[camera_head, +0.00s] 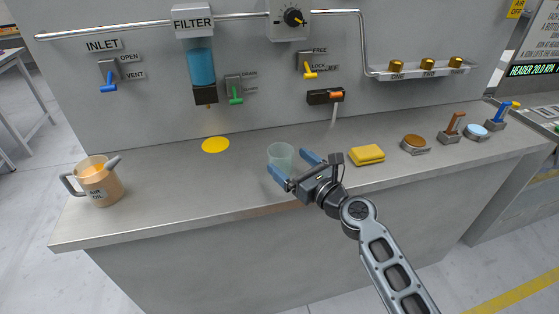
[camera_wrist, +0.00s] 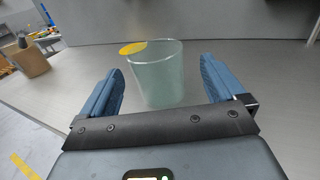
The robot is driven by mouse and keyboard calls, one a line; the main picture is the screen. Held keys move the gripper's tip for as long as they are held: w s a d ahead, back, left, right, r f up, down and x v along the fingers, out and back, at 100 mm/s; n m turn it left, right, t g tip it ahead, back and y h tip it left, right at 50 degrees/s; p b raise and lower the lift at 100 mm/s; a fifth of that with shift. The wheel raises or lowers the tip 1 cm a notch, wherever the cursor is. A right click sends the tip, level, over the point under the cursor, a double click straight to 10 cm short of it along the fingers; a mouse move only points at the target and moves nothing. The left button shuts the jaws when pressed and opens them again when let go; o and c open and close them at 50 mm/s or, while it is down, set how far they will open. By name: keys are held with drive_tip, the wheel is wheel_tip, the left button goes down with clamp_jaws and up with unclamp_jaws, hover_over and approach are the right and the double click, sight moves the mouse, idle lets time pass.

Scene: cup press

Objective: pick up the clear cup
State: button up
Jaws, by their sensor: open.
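The clear cup (camera_head: 281,155) stands upright on the grey counter, near the middle, in the head view. My gripper (camera_head: 292,167) is at the cup's near right side, with its blue fingers spread. In the wrist view the cup (camera_wrist: 157,75) stands ahead and between the two open fingers of my gripper (camera_wrist: 172,88). The cup looks empty. I see a gap between each finger and the cup; the cup's base is partly hidden by the gripper's front bar.
A yellow disc (camera_head: 215,145) lies flat on the counter left of the cup. A yellow sponge (camera_head: 367,155) lies to the right. An oil jug (camera_head: 99,184) stands at the far left. A filter (camera_head: 201,68) hangs on the back panel.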

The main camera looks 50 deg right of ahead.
sight(288, 162)
drive_tip(key=x, duration=0.4)
drive_tip(key=shift+w+a, duration=0.1)
drive_tip(key=shift+w, duration=0.1)
drive_tip(key=c, duration=1)
